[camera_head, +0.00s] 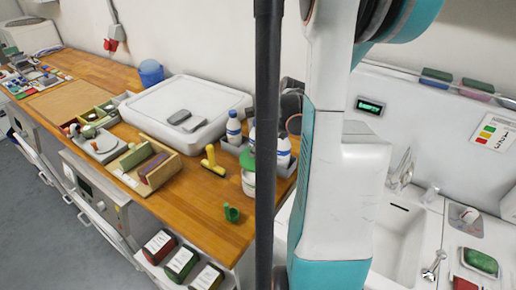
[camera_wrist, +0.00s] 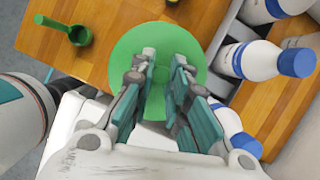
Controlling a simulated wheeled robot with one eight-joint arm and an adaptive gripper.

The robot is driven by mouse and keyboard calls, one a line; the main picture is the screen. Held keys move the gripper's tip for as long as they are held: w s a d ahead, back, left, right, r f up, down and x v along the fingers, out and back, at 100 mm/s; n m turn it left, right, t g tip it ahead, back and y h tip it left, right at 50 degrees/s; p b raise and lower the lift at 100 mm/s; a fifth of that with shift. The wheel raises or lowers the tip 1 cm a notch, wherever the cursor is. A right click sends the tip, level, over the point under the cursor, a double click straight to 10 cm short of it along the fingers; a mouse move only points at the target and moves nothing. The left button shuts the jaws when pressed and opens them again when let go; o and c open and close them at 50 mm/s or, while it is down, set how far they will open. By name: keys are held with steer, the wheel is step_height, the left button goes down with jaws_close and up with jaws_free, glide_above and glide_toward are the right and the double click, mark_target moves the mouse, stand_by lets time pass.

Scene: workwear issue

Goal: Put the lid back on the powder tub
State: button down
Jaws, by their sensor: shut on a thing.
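My gripper (camera_wrist: 164,64) is shut on the round green lid (camera_wrist: 128,48), gripping near its middle in the wrist view. The lid hides whatever is directly beneath it there. In the head view the white powder tub (camera_head: 248,185) stands near the front right of the wooden counter, partly behind a dark pole. Green shows at the tub's top (camera_head: 247,160); I cannot tell whether the lid touches the rim or hovers over it. My gripper's fingers are hidden in the head view.
A green scoop (camera_head: 232,213) lies in front of the tub. White bottles with blue caps (camera_head: 234,127) stand close behind and beside it. A yellow-handled tool (camera_head: 212,161) lies to the left. A sink (camera_head: 398,235) is at the right.

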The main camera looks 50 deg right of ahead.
steer(key=shift+f+b, duration=1.7)
steer(key=shift+f, duration=0.75)
steer(key=shift+f+b, duration=0.15)
steer(key=shift+b, duration=0.3)
stand_by(0.4)
stand_by(0.4)
steer(key=c, duration=1.5)
jaws_free()
steer(key=shift+o, duration=0.2)
steer(key=o, duration=0.5)
